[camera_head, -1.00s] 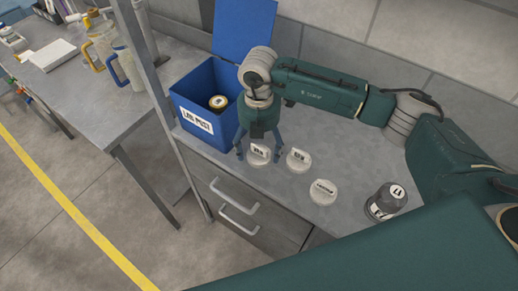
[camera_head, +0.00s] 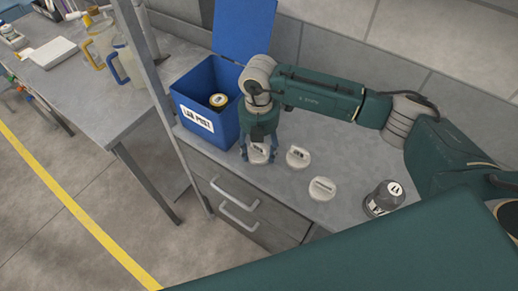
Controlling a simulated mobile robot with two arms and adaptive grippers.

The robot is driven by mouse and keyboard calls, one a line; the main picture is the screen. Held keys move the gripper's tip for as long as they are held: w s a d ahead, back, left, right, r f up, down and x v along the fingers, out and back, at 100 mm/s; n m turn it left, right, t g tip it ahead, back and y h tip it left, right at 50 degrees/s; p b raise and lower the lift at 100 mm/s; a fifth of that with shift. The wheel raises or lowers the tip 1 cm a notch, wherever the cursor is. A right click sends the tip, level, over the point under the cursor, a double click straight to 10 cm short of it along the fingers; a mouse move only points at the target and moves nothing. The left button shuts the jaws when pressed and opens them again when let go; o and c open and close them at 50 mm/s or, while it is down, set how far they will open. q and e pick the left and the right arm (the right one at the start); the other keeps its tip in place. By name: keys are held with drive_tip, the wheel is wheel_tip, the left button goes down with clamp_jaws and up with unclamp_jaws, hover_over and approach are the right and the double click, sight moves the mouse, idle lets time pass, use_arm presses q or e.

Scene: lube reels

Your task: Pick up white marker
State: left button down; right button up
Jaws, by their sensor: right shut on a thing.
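Three round white pieces with a raised grip on top, which look like the markers, are on the grey counter. The left one (camera_head: 257,158) is between the fingers of my right gripper (camera_head: 259,151), which points down and is shut on it. The middle one (camera_head: 298,157) lies just right of the gripper, apart from it. The third one (camera_head: 321,189) lies nearer the front edge. I cannot tell whether the held one is off the counter. My left gripper is not in view.
A dark, labelled jar (camera_head: 384,198) stands at the right. Drawers (camera_head: 236,205) are below the counter. A side bench (camera_head: 84,92) holds jugs.

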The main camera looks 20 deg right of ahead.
wheel_tip(320, 180, up, 19)
drive_tip(key=b, duration=0.5)
drive_tip(key=n, duration=2.3)
hover_over(267, 161)
drive_tip(key=s, duration=0.3)
wheel_tip(267, 161, down, 4)
drive_tip(key=s+d+f+n, duration=0.1)
drive_tip(key=s+n, duration=0.3)
drive_tip(key=n, duration=0.7)
drive_tip(key=s+d+f+n, duration=0.1)
drive_tip(key=s+f+n, duration=0.1)
drive_tip(key=n, duration=1)
drive_tip(key=shift+s+d+f, duration=0.3)
drive_tip(key=shift+s+f, duration=0.05)
drive_tip(key=shift+s, duration=0.5)
drive_tip(key=shift+d, duration=0.1)
